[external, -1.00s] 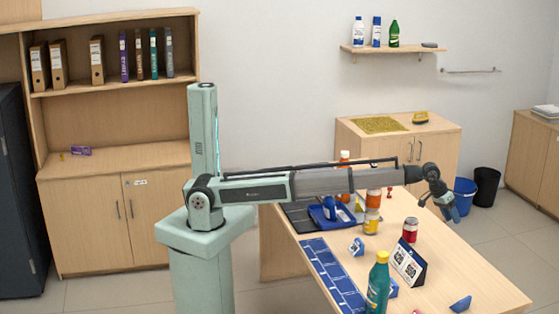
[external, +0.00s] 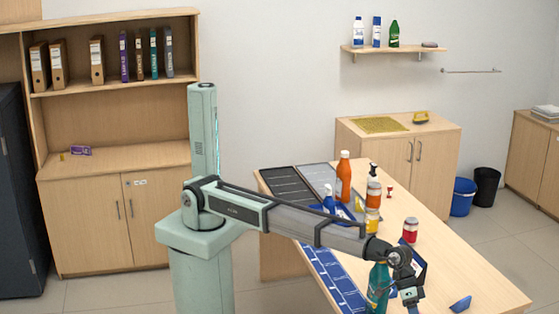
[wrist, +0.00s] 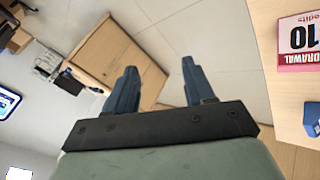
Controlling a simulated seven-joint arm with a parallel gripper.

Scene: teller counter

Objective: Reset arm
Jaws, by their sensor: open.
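My gripper (external: 411,301) is over the near right part of the wooden table (external: 470,268), in front of the display card and just right of the teal bottle (external: 377,290). In the wrist view my gripper (wrist: 158,80) has its two blue fingers spread wide with nothing between them. Beyond the fingers there is floor and a wooden cabinet (wrist: 115,62). My wrist hides part of the teal bottle and most of the card in the external view.
An orange bottle (external: 344,180), a red can (external: 410,231) and a blue wedge (external: 460,304) stand on the table. A blue grid mat (external: 328,275) lies along its near left edge. In the wrist view a card marked 10 (wrist: 300,38) is at the right.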

